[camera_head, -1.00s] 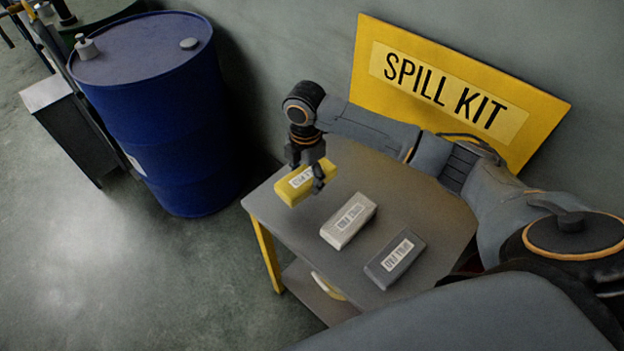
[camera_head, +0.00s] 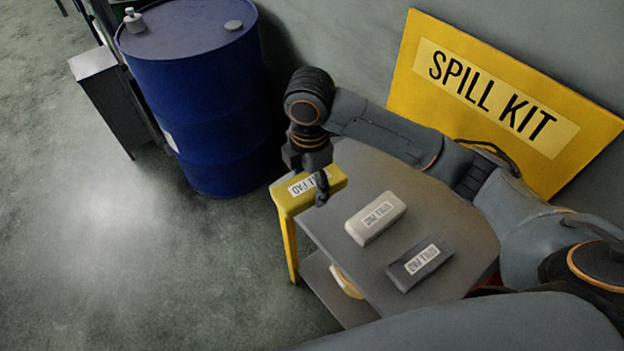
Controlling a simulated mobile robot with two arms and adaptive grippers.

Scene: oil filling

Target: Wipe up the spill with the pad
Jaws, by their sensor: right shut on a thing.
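My right gripper (camera_head: 312,183) is shut on a yellow pad (camera_head: 290,200) with a white label. It holds the pad at the left edge of the small grey table, and the fingers hide part of it. A white pad (camera_head: 375,219) and a dark grey pad (camera_head: 420,264) lie apart on the table top, to the right of the held pad. A pale sheen (camera_head: 125,200) shows on the floor at the left; I cannot tell whether it is the spill or a reflection. My left gripper is not in view.
The grey table (camera_head: 345,262) has yellow legs and a lower shelf. A blue drum (camera_head: 205,110) stands behind it at the left, by a grey box (camera_head: 110,100). A yellow SPILL KIT sign (camera_head: 500,100) is at the wall.

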